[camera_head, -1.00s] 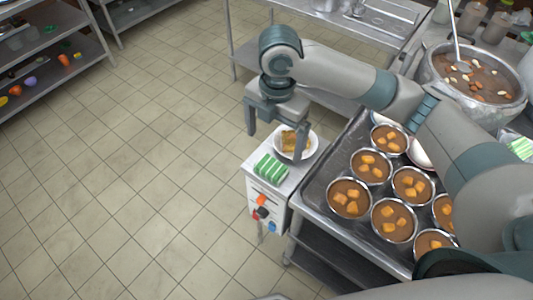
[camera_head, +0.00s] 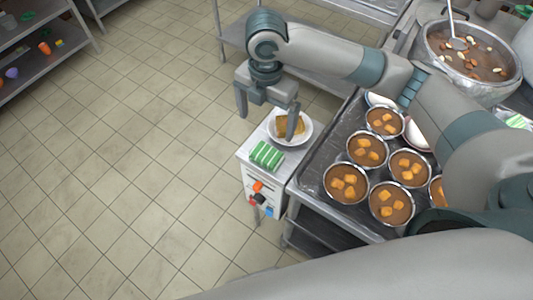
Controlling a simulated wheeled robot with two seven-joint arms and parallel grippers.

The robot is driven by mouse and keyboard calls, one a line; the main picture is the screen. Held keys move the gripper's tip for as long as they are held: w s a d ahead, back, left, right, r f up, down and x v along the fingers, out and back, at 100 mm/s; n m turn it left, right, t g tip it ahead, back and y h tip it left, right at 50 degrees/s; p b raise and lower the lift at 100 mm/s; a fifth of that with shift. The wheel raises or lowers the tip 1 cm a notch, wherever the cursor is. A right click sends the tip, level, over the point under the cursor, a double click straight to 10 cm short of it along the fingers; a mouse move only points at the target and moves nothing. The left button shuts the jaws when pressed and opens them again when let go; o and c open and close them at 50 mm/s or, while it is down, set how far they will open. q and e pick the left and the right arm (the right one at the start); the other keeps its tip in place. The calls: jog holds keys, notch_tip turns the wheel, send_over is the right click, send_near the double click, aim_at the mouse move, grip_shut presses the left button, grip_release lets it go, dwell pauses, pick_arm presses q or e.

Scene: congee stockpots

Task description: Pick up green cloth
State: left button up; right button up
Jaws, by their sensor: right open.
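The green cloth (camera_head: 266,155), green with white stripes, lies folded on top of a small white cabinet (camera_head: 246,166). My right gripper (camera_head: 267,126) is open and empty. In the picture it hangs just above and behind the cloth, with its fingers spread, one left of the cabinet and one in front of the plate. The gap in height between gripper and cloth is hard to tell. My left gripper is not in view.
A white plate (camera_head: 304,138) with a piece of food (camera_head: 285,124) stands behind the cloth. Right of it, a metal table (camera_head: 312,186) holds several bowls of brown congee. A large stockpot (camera_head: 508,91) stands at the far right. Floor on the left is clear.

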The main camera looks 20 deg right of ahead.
jog(key=p, duration=0.2)
send_over(268, 151)
jog(key=f, duration=0.8)
jog(key=shift+s+a+f, duration=0.15)
jog(key=shift+a+f, duration=0.05)
jog(key=shift+a, duration=0.1)
jog(key=shift+f, duration=0.5)
jog(key=shift+d+f+p, duration=0.1)
jog(key=shift+f+p, duration=0.35)
jog(key=f+p, duration=0.1)
jog(key=f, duration=0.2)
jog(key=shift+d, duration=0.2)
jog(key=shift+f, duration=0.65)
jog(key=c, duration=1.1)
